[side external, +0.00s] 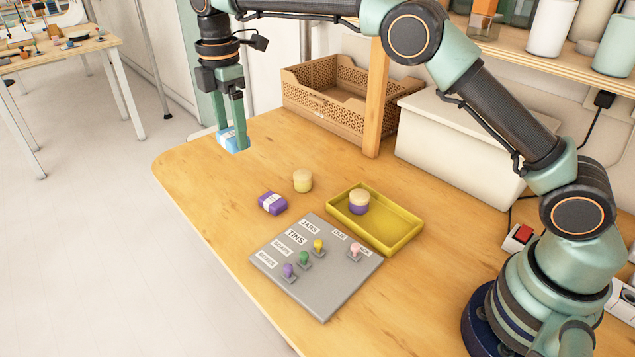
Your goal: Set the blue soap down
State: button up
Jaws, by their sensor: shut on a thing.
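My gripper (238,144) is at the far left part of the table, pointing down. It is shut on the blue soap (227,138), a light blue block with a white band. The soap is between the fingers and partly hidden by them. It appears to be near the table's left back edge; I cannot tell from this view whether it touches the tabletop.
A purple soap (272,203) and a cream jar (303,181) stand mid-table. A yellow tray (408,236) holds a purple-and-cream jar (359,202). A grey labelled board (325,300) with several coloured pegs lies in front. A brown crate (310,98) and white box (450,150) stand behind.

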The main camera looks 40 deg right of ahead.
jog(key=s+d+r+m, duration=0.2)
jog(key=s+d+r, duration=0.1)
jog(key=d, duration=0.4)
jog(key=m, duration=0.7)
send_over(388, 230)
notch_tip(388, 230, down, 3)
notch_tip(388, 230, down, 19)
jog(key=shift+f, duration=0.2)
jog(key=shift+f, duration=0.15)
jog(key=o, duration=1.3)
